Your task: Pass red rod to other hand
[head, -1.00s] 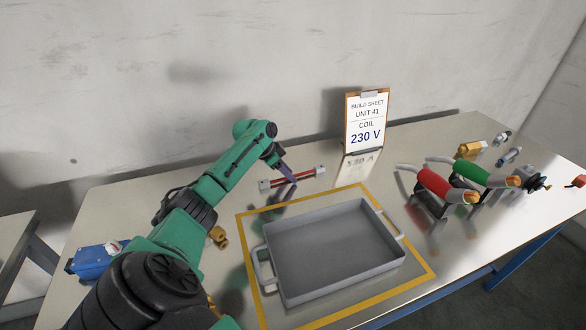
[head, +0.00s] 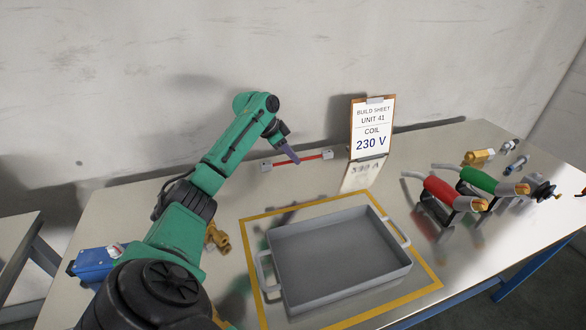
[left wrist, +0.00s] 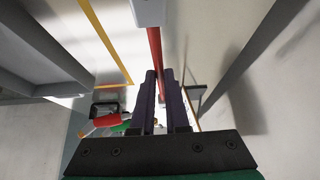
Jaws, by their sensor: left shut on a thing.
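The red rod (head: 312,157) has a pale grey block on each end. My left gripper (head: 294,157) reaches in from the left and is shut on the rod near its middle. The rod is held roughly level above the back of the table, left of the build sheet. In the left wrist view, the red rod (left wrist: 154,48) runs up from the purple fingers (left wrist: 165,78) to a pale end block at the top edge. The fingers hide part of the rod. My right gripper is in neither view.
A grey tray (head: 283,294) sits inside a yellow outline mid-table. A build-sheet clipboard (head: 372,108) stands behind it. Red (head: 437,190) and green (head: 480,180) cylinders rest on stands at right, near brass fittings (head: 480,157). A blue box (head: 92,264) is at left.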

